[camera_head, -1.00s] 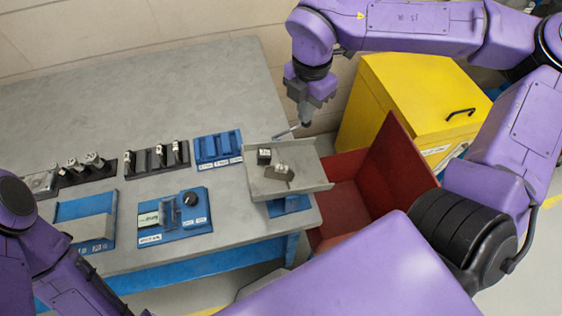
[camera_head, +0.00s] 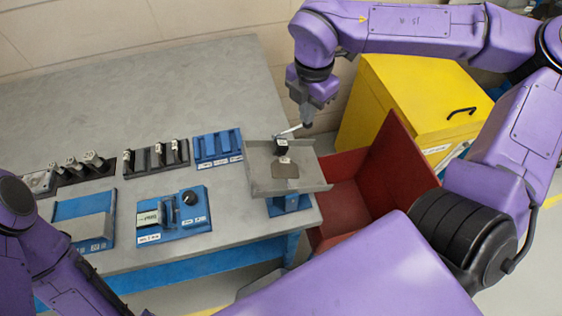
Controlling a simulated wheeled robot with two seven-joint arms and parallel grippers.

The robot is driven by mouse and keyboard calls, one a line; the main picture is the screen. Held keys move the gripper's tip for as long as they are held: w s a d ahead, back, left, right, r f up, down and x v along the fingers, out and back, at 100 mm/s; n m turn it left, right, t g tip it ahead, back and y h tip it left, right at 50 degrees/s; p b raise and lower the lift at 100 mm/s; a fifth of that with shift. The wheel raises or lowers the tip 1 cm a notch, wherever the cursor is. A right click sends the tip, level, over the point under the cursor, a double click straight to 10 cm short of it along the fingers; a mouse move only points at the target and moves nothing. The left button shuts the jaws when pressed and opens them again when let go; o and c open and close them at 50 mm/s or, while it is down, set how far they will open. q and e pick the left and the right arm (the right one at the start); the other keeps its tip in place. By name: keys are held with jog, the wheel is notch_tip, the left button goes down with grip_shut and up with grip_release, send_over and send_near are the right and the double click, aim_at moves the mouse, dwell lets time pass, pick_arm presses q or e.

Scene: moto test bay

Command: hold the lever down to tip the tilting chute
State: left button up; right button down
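The tilting chute (camera_head: 262,182) is a grey open tray on a blue stand (camera_head: 283,205) at the table's right corner. A dark block with a pale label (camera_head: 281,147) and a flat brownish plate (camera_head: 285,172) are in it. The lever (camera_head: 287,132) is a thin pale rod at the chute's far edge. My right gripper (camera_head: 307,123) points down at the lever's right end, its fingers close together and seemingly touching it. I see nothing clearly gripped. My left arm shows at the lower left; its gripper is out of frame.
A red open bin (camera_head: 345,208) stands right of the chute, with a yellow cabinet (camera_head: 400,100) behind it. Blue fixtures (camera_head: 175,215) and dark racks (camera_head: 157,160) with several parts stand left on the table. The table's back (camera_head: 150,95) is clear.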

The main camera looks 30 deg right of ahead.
jog(key=shift+d+f, duration=0.15)
jog(key=shift+f, duration=0.3)
jog(key=shift+f+b, duration=0.45)
jog(key=shift+b, duration=0.05)
jog(key=shift+f, duration=0.3)
notch_tip(320, 180, up, 9)
jog(key=p, duration=0.7)
jog(key=shift+r, duration=0.15)
jog(key=shift+s, duration=0.1)
dwell(0.5)
